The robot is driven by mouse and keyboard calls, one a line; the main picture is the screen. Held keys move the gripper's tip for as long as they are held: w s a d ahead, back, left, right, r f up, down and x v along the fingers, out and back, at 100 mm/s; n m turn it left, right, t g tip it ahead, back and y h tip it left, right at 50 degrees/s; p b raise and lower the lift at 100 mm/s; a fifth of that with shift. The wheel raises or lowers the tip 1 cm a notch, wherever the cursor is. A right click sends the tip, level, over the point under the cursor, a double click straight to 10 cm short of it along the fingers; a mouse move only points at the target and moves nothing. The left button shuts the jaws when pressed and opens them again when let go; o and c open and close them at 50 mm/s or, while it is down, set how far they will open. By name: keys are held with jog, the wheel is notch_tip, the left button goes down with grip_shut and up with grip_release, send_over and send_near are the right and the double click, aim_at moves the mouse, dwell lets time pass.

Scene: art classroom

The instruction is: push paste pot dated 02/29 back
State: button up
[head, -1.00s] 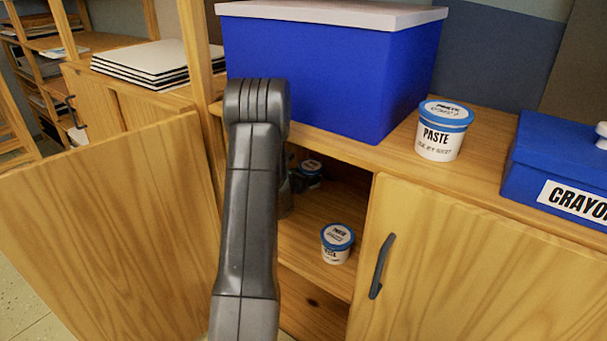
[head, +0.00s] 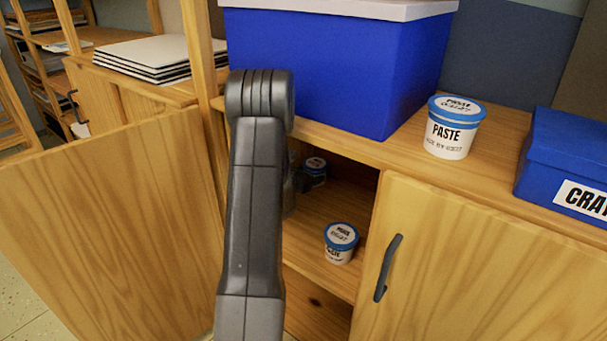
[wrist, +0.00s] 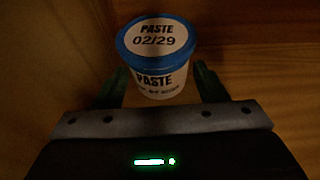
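The paste pot dated 02/29 (wrist: 158,82), white with a blue-rimmed lid, is upright in the wrist view. My gripper (wrist: 160,82) is open, with one dark finger at each side of the pot's lower part. I cannot tell whether either finger touches it. In the head view this pot (head: 315,172) appears to be the one deep on the cabinet shelf, just right of my arm. My arm hides most of the gripper there.
A second paste pot (head: 341,243) stands nearer the front of the shelf (head: 318,270). A third pot (head: 453,130) and a blue box (head: 335,75) are on the cabinet top. Open door (head: 110,230) at left; closed door (head: 450,270) at right.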

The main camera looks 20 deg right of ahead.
jog(key=shift+s+d+r+p, duration=0.15)
jog(key=shift+r+p, duration=0.4)
jog(key=shift+r, duration=0.7)
jog(key=shift+s+d+r+p, duration=0.1)
jog(key=shift+r+p, duration=0.4)
jog(key=shift+r, duration=0.75)
jog(key=shift+s+a+f+b, duration=0.35)
jog(key=shift+s, duration=0.05)
jog(key=s+a, duration=0.1)
jog(key=a, duration=0.1)
jog(key=s+a+b, duration=0.1)
jog(key=a, duration=0.1)
jog(key=s+a, duration=0.2)
jog(key=a, duration=0.1)
jog(key=shift+s+f+b, duration=0.1)
jog(key=shift+f+b, duration=0.15)
jog(key=shift+b, duration=0.1)
jog(key=shift+s+a, duration=0.75)
jog(key=shift+a, duration=0.4)
jog(key=shift+s+a, duration=0.8)
jog(key=shift+a, duration=0.4)
jog(key=shift+s+a, duration=0.75)
jog(key=shift+a, duration=0.4)
jog(key=w+d, duration=0.2)
jog(key=d, duration=0.1)
jog(key=w+d, duration=0.2)
jog(key=d, duration=0.1)
jog(key=w+d, duration=0.2)
jog(key=d, duration=0.1)
